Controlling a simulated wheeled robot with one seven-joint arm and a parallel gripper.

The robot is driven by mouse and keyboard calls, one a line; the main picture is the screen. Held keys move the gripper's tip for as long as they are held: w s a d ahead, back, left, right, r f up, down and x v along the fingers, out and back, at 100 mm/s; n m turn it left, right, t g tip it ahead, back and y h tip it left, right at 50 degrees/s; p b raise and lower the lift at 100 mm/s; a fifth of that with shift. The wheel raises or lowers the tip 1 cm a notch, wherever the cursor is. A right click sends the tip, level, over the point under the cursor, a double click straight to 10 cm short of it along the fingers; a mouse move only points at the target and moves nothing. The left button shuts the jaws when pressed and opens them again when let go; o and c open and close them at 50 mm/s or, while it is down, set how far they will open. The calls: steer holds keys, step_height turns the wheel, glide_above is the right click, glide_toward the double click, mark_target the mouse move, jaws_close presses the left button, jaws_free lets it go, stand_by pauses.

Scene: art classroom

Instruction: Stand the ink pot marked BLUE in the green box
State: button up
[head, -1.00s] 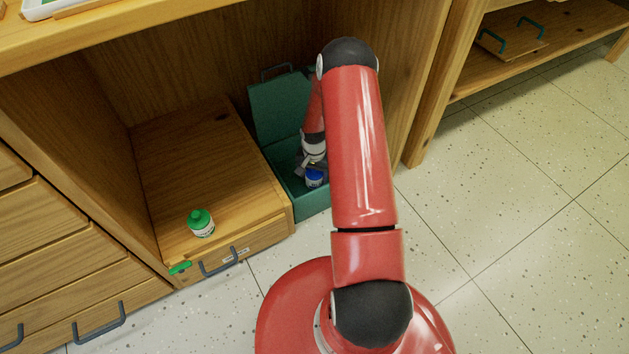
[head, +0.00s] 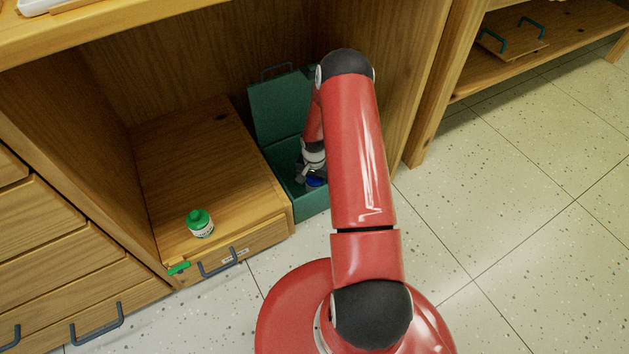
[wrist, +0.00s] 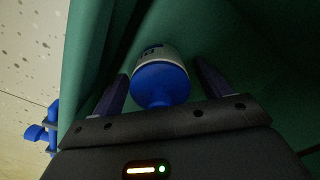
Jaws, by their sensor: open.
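The green box (head: 312,208) stands in the cabinet bay with its lid (head: 281,108) raised at the back. The ink pot with a blue cap (head: 316,182) is inside it, mostly hidden by my arm in the head view. In the wrist view the pot (wrist: 160,80) has its cap toward my gripper and a white label beyond; the lettering is not readable. My gripper (wrist: 161,72) is down in the box, open, with a finger on each side of the pot and gaps showing. Its base is hidden, so I cannot tell fully how it rests.
A green-capped pot (head: 200,224) stands on the wooden drawer unit (head: 195,165) left of the box. A small green item (head: 179,268) is at that unit's front edge. The bay's right wall (head: 405,90) is close to my arm. The floor (head: 500,240) on the right is clear.

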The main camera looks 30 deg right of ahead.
step_height(320, 180, up, 12)
steer(key=shift+r+p, duration=0.2)
steer(key=shift+p, duration=0.85)
steer(key=s+a+r+n+t+h, duration=0.1)
steer(key=s+a+r+n, duration=0.2)
steer(key=r, duration=1)
steer(key=s+a+r+n+t, duration=0.1)
steer(key=s+a+r, duration=0.3)
steer(key=r, duration=0.9)
steer(key=s+a+r+n+t, duration=0.1)
steer(key=s+a+r, duration=0.2)
steer(key=s, duration=0.3)
steer(key=s+a+r+n+t, duration=0.1)
steer(key=s+a+r+n, duration=0.1)
steer(key=s+r, duration=0.3)
steer(key=s+a+r+n+t+y, duration=0.1)
steer(key=s+a+r, duration=0.2)
steer(key=s, duration=0.5)
steer(key=shift+a+r+n+t, duration=0.3)
steer(key=shift+a+r, duration=0.05)
steer(key=shift+r, duration=0.05)
steer(key=shift+r, duration=0.1)
step_height(320, 180, up, 8)
steer(key=p, duration=0.7)
steer(key=shift+f+p, duration=0.25)
steer(key=shift+p, duration=0.1)
